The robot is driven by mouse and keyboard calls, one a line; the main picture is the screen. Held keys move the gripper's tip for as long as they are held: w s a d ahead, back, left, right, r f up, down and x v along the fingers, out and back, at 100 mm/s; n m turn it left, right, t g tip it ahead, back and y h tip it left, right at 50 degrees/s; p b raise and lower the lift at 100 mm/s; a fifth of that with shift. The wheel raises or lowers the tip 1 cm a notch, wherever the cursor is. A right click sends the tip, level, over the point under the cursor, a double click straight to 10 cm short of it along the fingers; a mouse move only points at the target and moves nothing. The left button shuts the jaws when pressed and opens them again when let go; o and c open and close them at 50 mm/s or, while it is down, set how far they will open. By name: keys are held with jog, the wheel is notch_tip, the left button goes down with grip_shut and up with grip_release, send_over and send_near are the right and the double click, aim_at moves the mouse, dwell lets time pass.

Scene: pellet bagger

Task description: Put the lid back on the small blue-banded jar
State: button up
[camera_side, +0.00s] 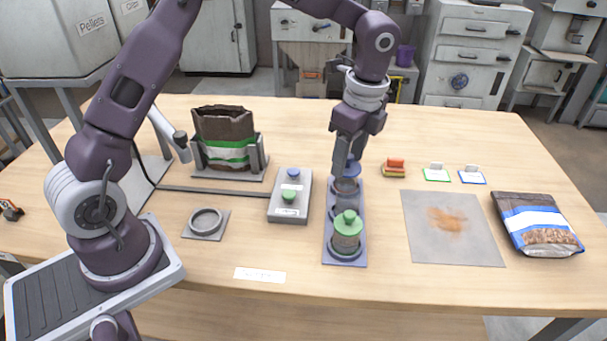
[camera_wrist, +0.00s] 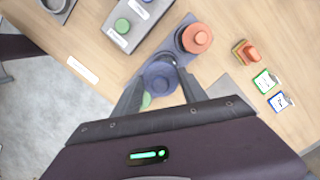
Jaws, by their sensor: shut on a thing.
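My gripper (camera_side: 347,168) is shut on the blue lid (camera_wrist: 160,76), which lies between the fingertips in the wrist view. The lid looks apart from the jar's rim, though the gap is hard to judge.
A green-lidded jar (camera_side: 346,232) stands at the rack's front. An orange-lidded jar (camera_wrist: 197,39) stands at the other end, hidden in the side view. A button box (camera_side: 289,208) is left of the rack; a grey mat (camera_side: 425,250) with orange-brown crumbs is right.

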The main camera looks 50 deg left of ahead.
aim_at(353, 170)
jog(key=shift+w+d+r, duration=0.1)
jog(key=shift+w+d, duration=0.05)
jog(key=shift+w, duration=0.35)
jog(key=shift+f, duration=3.15)
jog(key=shift+f, duration=0.1)
jog(key=o, duration=1.4)
jog(key=shift+o, duration=0.4)
jog(key=o, duration=0.4)
